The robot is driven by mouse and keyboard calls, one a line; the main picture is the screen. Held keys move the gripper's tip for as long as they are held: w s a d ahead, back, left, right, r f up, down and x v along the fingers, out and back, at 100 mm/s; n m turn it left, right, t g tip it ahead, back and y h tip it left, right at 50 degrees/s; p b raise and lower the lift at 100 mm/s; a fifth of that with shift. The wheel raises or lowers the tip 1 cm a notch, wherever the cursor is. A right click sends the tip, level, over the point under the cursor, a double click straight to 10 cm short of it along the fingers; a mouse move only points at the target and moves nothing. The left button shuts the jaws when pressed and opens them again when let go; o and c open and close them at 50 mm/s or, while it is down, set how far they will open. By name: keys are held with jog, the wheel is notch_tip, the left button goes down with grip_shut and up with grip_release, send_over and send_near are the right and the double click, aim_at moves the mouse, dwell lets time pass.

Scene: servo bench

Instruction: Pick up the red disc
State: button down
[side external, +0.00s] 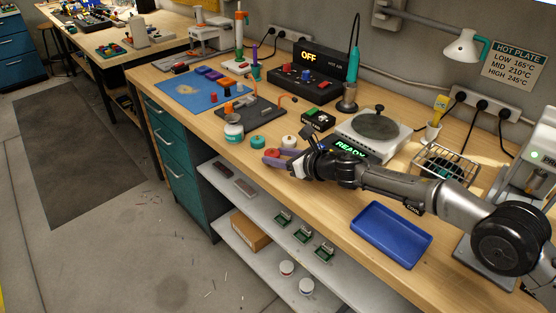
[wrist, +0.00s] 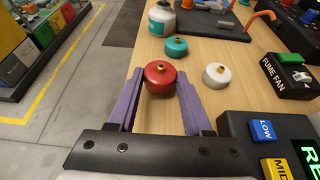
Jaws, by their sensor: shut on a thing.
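The red disc (wrist: 160,77) is round with a small brass-coloured knob on top. In the wrist view it sits between the two purple fingers of my gripper (wrist: 161,92), near the bench's front edge. The fingers are shut on its sides. In the side external view the red disc (side external: 271,153) shows at the tips of my gripper (side external: 274,159), partly covered by a finger. I cannot tell whether it touches the bench or is slightly above it.
A teal disc (wrist: 176,46) and a white disc (wrist: 216,75) stand close by, with a white jar (wrist: 161,18) behind. A hot plate (side external: 372,132) with a lit panel and a fume fan box (wrist: 290,75) are to the right. A blue tray (side external: 391,235) lies on the bench.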

jog(key=shift+r, duration=0.65)
jog(key=shift+s+d+r, duration=0.25)
jog(key=shift+s+r, duration=0.05)
jog(key=shift+r, duration=0.15)
jog(key=shift+s+d+r, duration=0.2)
jog(key=shift+s+r, duration=0.1)
jog(key=shift+r, duration=0.15)
jog(key=a+r+v, duration=0.1)
jog(key=r+v, duration=0.1)
jog(key=v, duration=1.2)
jog(key=shift+s+a+r, duration=0.25)
jog(key=shift+s+r, duration=0.1)
